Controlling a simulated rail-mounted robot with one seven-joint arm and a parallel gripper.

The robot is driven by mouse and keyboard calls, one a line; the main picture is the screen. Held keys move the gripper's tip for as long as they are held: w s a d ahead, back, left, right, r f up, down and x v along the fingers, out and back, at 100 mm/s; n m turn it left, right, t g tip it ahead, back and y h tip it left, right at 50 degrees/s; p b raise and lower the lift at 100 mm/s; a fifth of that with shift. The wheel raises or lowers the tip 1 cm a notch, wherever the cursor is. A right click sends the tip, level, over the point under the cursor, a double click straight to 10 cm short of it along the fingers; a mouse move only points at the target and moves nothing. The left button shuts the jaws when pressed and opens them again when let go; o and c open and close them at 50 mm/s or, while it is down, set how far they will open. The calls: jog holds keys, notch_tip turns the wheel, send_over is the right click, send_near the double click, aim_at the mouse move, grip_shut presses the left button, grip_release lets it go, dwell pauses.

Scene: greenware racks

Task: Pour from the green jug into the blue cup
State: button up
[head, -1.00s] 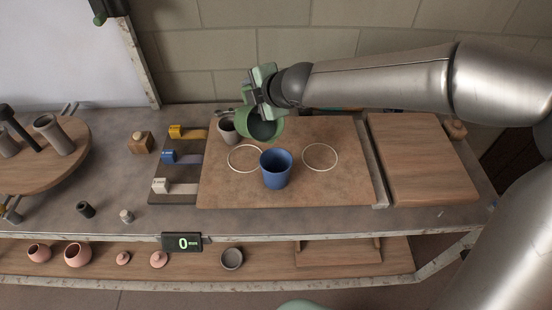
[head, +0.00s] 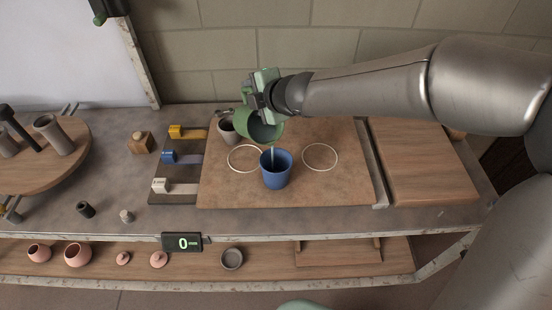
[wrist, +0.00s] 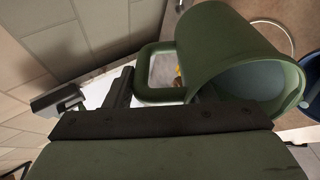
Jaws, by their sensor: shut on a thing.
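The green jug (head: 262,128) is tilted in the air above and just behind the blue cup (head: 277,171), its mouth facing the cup. A thin pale stream (head: 273,152) runs from the jug's lip down to the cup. The blue cup stands upright on the brown board; its inside is mostly hidden. My gripper (head: 258,92) is shut on the jug's handle side. In the wrist view the jug (wrist: 232,50) fills the upper middle, with its handle (wrist: 155,72) by the jaws. The cup's rim (wrist: 312,80) shows at the right edge.
White rings (head: 320,157) mark the brown board (head: 340,185) on both sides of the blue cup. Yellow, blue and white tabs (head: 185,158) lie left of it. A display (head: 182,243) at the front edge reads 0.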

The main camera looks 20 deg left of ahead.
jog(key=shift+d+r, duration=0.2)
jog(key=shift+r, duration=0.15)
dwell(1.1)
jog(key=shift+s+f+t+y, duration=0.1)
jog(key=shift+t+y, duration=0.2)
jog(key=shift+y, duration=0.1)
dwell(0.3)
jog(key=shift+w+a+f+h, duration=0.1)
jog(key=shift+w+f+h, duration=0.1)
jog(key=shift+h, duration=0.2)
jog(key=shift+w+r, duration=0.25)
jog(key=shift+r, duration=0.1)
jog(key=shift+a+f+g+h, duration=0.25)
jog(key=shift+g+h, duration=0.05)
jog(key=shift+g, duration=0.1)
jog(key=shift+s, duration=0.1)
